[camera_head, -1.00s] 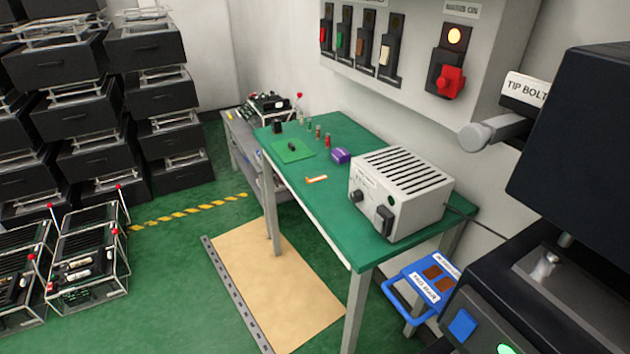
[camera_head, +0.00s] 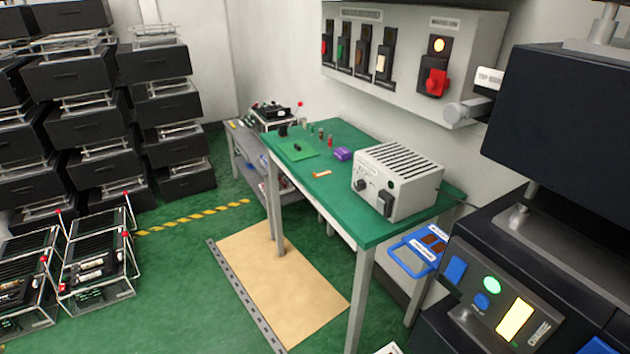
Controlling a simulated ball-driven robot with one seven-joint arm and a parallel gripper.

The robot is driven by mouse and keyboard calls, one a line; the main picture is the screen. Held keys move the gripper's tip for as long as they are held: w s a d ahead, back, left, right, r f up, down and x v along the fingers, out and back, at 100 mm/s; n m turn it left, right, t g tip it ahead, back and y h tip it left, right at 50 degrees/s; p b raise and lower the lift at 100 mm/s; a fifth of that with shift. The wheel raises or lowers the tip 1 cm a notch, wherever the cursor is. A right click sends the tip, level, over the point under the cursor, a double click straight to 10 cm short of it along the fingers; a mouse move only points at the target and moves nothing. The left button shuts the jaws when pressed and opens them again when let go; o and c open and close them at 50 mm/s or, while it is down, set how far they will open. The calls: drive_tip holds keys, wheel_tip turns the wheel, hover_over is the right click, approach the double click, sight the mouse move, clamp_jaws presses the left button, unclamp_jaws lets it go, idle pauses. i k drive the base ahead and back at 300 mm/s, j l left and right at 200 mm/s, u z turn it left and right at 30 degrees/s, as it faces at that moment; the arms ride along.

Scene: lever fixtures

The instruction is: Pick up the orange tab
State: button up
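The orange tab (camera_head: 321,174) is a small flat strip lying on the green table top (camera_head: 322,193), near its left front edge. My gripper is not in view.
The beige box (camera_head: 399,180) stands on the table's right part. A green mat (camera_head: 297,151) and several small parts lie at its far end. A black machine (camera_head: 560,130) stands at right. A blue tray (camera_head: 416,247) sits below the table. The tan floor mat (camera_head: 285,290) is clear.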

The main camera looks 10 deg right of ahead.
sight(324, 173)
drive_tip(key=i+j+z, duration=0.1)
drive_tip(key=i+j, duration=1.1)
